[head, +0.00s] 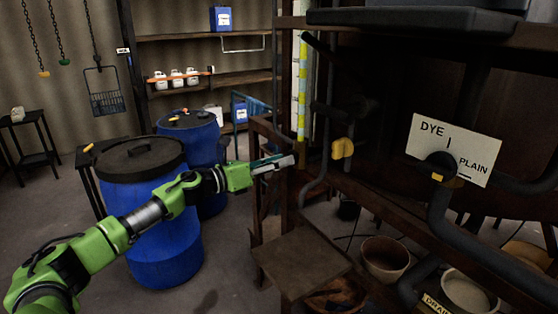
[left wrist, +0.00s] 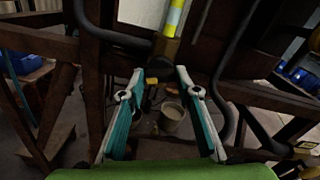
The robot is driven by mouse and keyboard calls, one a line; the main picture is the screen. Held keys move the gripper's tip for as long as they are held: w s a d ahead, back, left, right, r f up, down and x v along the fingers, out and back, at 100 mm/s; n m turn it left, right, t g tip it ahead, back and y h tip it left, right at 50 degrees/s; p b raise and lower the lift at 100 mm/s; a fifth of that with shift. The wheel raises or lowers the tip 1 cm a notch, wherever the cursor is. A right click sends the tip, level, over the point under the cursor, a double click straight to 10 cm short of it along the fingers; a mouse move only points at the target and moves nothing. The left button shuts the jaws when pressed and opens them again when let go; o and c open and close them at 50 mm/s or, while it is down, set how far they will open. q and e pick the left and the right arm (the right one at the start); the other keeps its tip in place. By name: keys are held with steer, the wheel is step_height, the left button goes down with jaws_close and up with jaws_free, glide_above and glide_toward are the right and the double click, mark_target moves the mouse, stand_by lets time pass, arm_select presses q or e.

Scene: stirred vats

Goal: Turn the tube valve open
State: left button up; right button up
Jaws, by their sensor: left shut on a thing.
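The sight tube (head: 302,90), with yellow bands, stands upright on the rack frame in the head view. Its lower end (left wrist: 174,18) shows at the top of the left wrist view. The brass-brown tube valve (left wrist: 166,48) sits under it, between and just beyond my fingertips. My left gripper (head: 284,162) reaches in from the left to the foot of the tube. In the left wrist view my left gripper (left wrist: 160,73) has its fingers some way apart, shut on the valve; the exact contact is hard to see. My right gripper is not in view.
A yellow handle (head: 342,148) is right of the tube. A DYE/PLAIN sign (head: 455,150) with a dark selector is further right. Blue drums (head: 165,235) stand beside my left arm. A wooden stool (head: 300,262) and a bowl (head: 385,258) are below.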

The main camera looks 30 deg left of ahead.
arm_select(q)
steer(key=shift+a+n+p, duration=0.1)
steer(key=shift+n+p, duration=3.2)
steer(key=shift+n, duration=3.8)
steer(key=o, duration=1.1)
steer(key=shift+s+f, duration=0.1)
